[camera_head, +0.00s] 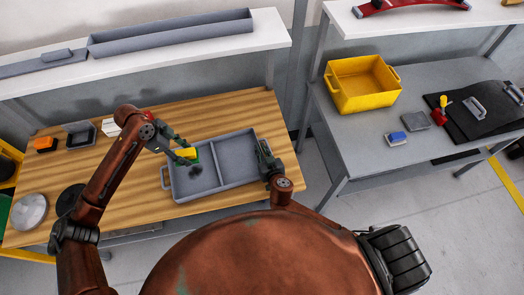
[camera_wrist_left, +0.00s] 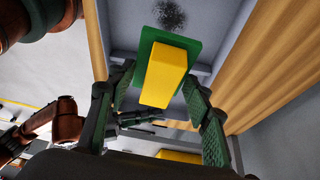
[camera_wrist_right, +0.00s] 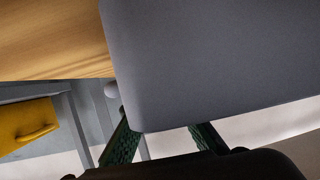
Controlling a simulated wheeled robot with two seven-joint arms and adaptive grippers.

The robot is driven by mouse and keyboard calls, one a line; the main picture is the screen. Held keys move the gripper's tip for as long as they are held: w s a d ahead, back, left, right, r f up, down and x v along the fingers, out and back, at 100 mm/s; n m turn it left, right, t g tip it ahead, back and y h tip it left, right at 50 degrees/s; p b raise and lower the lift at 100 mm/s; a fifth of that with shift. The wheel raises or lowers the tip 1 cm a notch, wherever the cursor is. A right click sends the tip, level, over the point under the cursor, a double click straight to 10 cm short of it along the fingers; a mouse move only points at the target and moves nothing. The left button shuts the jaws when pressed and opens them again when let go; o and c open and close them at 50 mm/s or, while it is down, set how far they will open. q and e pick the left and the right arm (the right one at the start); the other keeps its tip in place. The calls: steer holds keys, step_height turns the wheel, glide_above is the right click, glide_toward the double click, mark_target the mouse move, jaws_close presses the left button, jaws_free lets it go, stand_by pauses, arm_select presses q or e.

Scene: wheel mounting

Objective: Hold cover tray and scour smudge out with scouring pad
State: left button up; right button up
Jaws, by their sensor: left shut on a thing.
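The grey cover tray (camera_head: 232,176) lies on the wooden table, with a divider making two compartments. A dark smudge (camera_head: 196,171) marks the floor of its left compartment; it also shows in the left wrist view (camera_wrist_left: 170,14). My left gripper (camera_head: 182,153) is shut on the scouring pad, yellow on top with a green sheet below (camera_wrist_left: 168,72). The pad is at the left compartment, just beyond the smudge; whether it touches the floor is unclear. My right gripper (camera_head: 266,160) is at the tray's right end, fingers apart around the edge (camera_wrist_right: 215,60); its grip there is hidden.
A dark disc (camera_head: 70,199), a silver disc (camera_head: 29,211), a small grey bin (camera_head: 80,134) and an orange item (camera_head: 44,144) sit at the table's left. A grey side table holds a yellow bin (camera_head: 362,88). A white shelf (camera_head: 60,75) runs behind.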

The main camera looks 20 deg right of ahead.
stand_by(0.4)
stand_by(1.4)
arm_select(q)
steer(key=shift+s, duration=1.95)
glide_above(200, 179)
steer(key=a, duration=0.2)
steer(key=shift+d+f, duration=0.15)
steer(key=shift+f, duration=2.9)
steer(key=shift+d+f, duration=0.1)
steer(key=shift+f, duration=2.9)
steer(key=shift+f, duration=0.65)
